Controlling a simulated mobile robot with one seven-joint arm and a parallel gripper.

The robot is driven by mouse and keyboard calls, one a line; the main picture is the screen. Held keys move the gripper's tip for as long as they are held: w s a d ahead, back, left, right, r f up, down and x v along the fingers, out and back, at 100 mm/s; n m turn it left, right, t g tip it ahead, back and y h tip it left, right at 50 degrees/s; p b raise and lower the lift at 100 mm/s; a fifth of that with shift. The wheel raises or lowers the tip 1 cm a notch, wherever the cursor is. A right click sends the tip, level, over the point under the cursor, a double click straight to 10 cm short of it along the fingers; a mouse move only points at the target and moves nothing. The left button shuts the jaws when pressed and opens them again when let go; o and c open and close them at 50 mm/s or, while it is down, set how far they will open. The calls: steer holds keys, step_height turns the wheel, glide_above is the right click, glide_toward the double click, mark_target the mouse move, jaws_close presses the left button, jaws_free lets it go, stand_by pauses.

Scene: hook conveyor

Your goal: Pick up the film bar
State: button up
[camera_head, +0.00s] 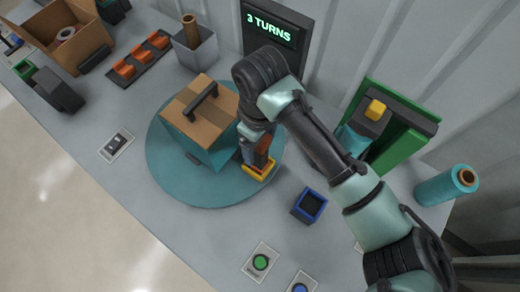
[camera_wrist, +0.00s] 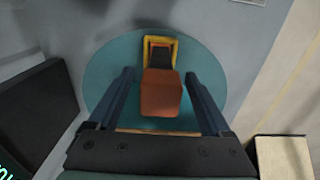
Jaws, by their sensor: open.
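An orange block (camera_head: 263,150), which I take to be the film bar, stands at the right edge of a teal turntable (camera_head: 180,190), with a yellow frame (camera_head: 262,172) at its foot. In the wrist view the orange block (camera_wrist: 160,95) lies between my two dark fingers, with the yellow frame (camera_wrist: 146,48) just beyond it. My gripper (camera_wrist: 159,77) is open, with a visible gap on both sides of the block. In the head view my gripper (camera_head: 255,147) comes down over the block and partly hides it.
A teal-wrapped carton (camera_head: 196,98) with a black handle stands on the turntable, close left of my gripper. A sign reading "3 TURNS" (camera_head: 272,28) rises behind. A blue open box (camera_head: 309,205) and a green button (camera_head: 260,262) are nearer the front. A green stand (camera_head: 385,150) is right.

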steer(key=shift+f, duration=0.2)
jaws_close()
stand_by(0.3)
stand_by(1.0)
